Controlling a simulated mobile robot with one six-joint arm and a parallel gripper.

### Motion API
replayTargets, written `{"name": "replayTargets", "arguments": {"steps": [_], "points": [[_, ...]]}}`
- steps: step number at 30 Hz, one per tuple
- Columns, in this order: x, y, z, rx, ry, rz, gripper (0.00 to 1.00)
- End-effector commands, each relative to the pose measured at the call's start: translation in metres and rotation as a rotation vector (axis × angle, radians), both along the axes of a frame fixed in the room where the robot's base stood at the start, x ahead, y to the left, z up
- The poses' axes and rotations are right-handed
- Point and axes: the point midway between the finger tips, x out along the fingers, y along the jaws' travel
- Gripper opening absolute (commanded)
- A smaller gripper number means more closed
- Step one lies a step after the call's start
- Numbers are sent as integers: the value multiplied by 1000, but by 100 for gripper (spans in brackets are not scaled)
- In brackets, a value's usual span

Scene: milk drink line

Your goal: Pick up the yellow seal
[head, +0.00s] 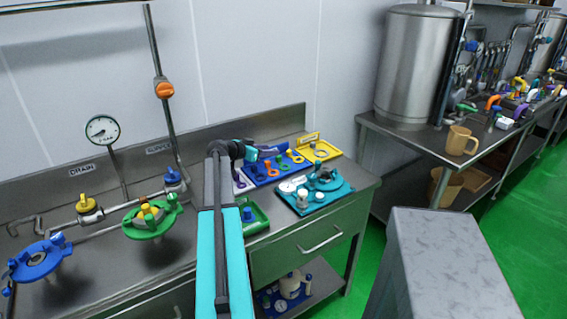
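Several small coloured rings and pegs lie on a blue tray (258,178) on the steel counter. A small yellow ring (297,159) shows near the tray's right end; it looks like the yellow seal, but it is too small to be sure. A pale ring (321,153) lies on the yellow tray (330,155) just to the right. My gripper (255,153) is at the end of my teal and grey arm, over the left back part of the blue tray, left of the yellow ring. Its fingers are too small and partly hidden to tell their opening.
A teal tray (341,192) with white and metal parts sits in front. A green tray (262,217) is partly behind my arm. Green (147,231) and blue (42,264) fittings and pipes stand left. A steel tank (415,65) and tan mug (459,140) are right.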

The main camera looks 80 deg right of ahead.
Motion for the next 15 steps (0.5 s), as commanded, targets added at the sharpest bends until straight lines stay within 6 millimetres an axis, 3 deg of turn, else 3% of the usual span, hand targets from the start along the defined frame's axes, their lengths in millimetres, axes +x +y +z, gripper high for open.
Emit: {"name": "replayTargets", "arguments": {"steps": [3, 15], "points": [[3, 1, -13, 0, 0, 3, 39], [5, 2, -13, 0, 0, 5, 39]]}}
